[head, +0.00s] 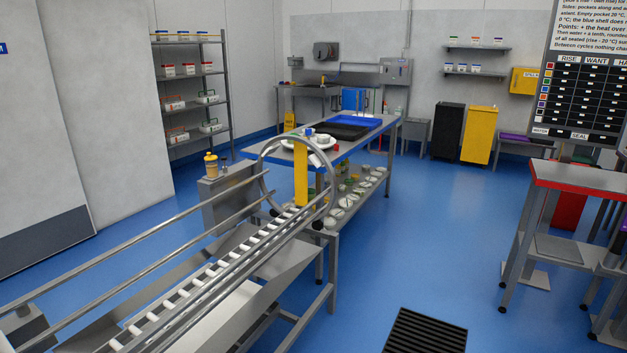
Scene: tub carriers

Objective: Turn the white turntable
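The white turntable (329,147) appears to be a round white disc on the near end of the long blue-edged table (350,142). A small white round thing and a small blue thing seem to stand on it, too small to tell exactly. A yellow upright post (301,178) and a curved metal hoop (268,146) stand in front of it and hide part of it. Neither of my grippers shows in the head view.
A roller conveyor (210,276) with rails runs from the lower left towards the table. A black floor grate (426,332) lies at lower middle. A red-edged table (580,176) stands at right. Black (447,131) and yellow (479,135) bins stand behind. Blue floor is free at centre right.

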